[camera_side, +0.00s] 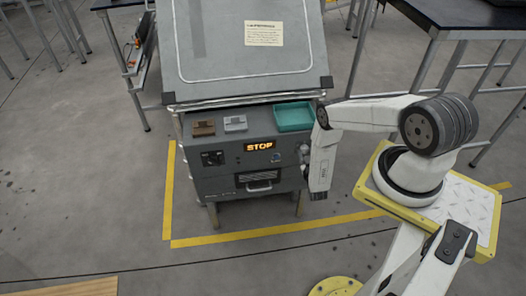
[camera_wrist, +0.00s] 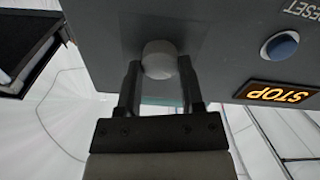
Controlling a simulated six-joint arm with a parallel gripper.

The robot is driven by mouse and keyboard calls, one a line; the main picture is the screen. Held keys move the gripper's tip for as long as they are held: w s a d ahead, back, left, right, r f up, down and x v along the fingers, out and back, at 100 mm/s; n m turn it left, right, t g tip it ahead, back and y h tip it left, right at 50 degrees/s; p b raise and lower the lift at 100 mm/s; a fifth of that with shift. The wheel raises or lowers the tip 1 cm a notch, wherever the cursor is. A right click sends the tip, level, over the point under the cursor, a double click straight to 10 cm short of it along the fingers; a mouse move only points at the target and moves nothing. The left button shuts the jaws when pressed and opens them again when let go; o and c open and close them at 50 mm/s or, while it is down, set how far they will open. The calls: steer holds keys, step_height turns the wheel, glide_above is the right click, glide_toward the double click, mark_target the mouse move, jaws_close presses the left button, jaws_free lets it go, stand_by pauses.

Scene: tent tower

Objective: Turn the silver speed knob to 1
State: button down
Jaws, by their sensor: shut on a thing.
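The silver speed knob (camera_wrist: 159,58) is a round, pale knob on the machine's grey front panel. In the wrist view it sits between the two dark fingers of my gripper (camera_wrist: 160,80), which are shut on it. Any markings around the knob are hidden or too small to read. In the side view my gripper (camera_side: 306,160) is at the right end of the front panel. The knob is mostly hidden there by my arm.
An orange lit display (camera_side: 260,146) reads STOP. A blue button (camera_wrist: 281,46) labelled RESET is beside it. A teal tray (camera_side: 294,117) and brown and grey blocks (camera_side: 236,123) are on the ledge above. A drawer-like handle (camera_side: 258,188) is below. Dark tables stand behind.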

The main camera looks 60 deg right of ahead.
steer(key=shift+a, duration=0.1)
stand_by(0.3)
steer(key=shift+c, duration=1.1)
jaws_free()
steer(key=shift+s, duration=0.1)
steer(key=v, duration=0.7)
steer(key=shift+s+a, duration=0.2)
steer(key=shift+a, duration=0.05)
